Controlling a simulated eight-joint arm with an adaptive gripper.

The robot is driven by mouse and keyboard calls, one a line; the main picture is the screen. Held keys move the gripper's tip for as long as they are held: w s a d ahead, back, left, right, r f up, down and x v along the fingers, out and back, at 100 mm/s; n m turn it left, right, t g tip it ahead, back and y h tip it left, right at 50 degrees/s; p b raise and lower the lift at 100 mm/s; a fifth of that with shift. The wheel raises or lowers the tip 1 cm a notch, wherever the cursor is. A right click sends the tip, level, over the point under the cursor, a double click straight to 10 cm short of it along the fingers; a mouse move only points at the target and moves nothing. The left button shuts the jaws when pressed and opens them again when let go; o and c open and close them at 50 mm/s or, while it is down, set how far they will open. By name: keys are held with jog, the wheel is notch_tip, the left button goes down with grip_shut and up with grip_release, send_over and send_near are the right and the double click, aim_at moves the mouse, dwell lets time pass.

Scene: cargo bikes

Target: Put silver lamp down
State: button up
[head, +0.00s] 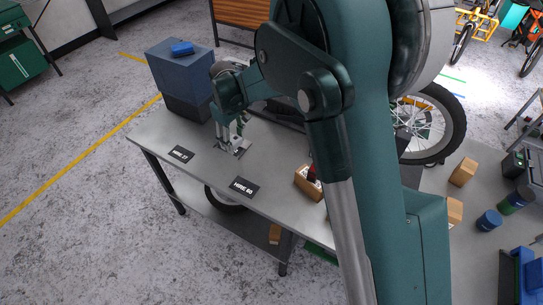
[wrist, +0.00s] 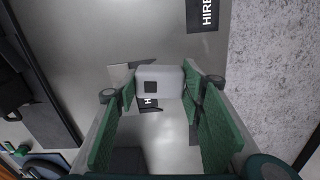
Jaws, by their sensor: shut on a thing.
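My gripper (wrist: 160,92) is shut on the silver lamp (wrist: 161,78), a small pale grey block with a dark square on its face. The lamp sits between the green finger pads in the wrist view. In the head view my gripper (head: 234,138) is low over the far left part of the grey table (head: 215,170), and its fingers largely hide the lamp. A dark card with white lettering (wrist: 149,105) shows partly behind the lamp in the wrist view. I cannot tell whether the lamp touches the tabletop.
Two dark label cards, one reading HIRE 60 (head: 245,188) and another (head: 181,153), lie along the table's front edge. A blue box (head: 180,72) stands behind the left end. Wooden blocks (head: 308,182) lie to the right. Bare tabletop lies between the cards and my gripper.

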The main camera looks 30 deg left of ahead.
jog(key=w+d+n+b, duration=0.1)
jog(key=w+d+b, duration=0.1)
jog(key=w+d, duration=0.9)
jog(key=shift+n+b, duration=0.3)
jog(key=shift+b, duration=0.1)
jog(key=shift+w+d+r, duration=0.1)
send_over(272, 154)
jog(key=shift+d+f, duration=0.1)
jog(key=shift+f, duration=3.05)
jog(key=shift+f+b, duration=0.35)
jog(key=shift+f, duration=1.5)
jog(key=shift+f, duration=0.2)
jog(key=o, duration=0.9)
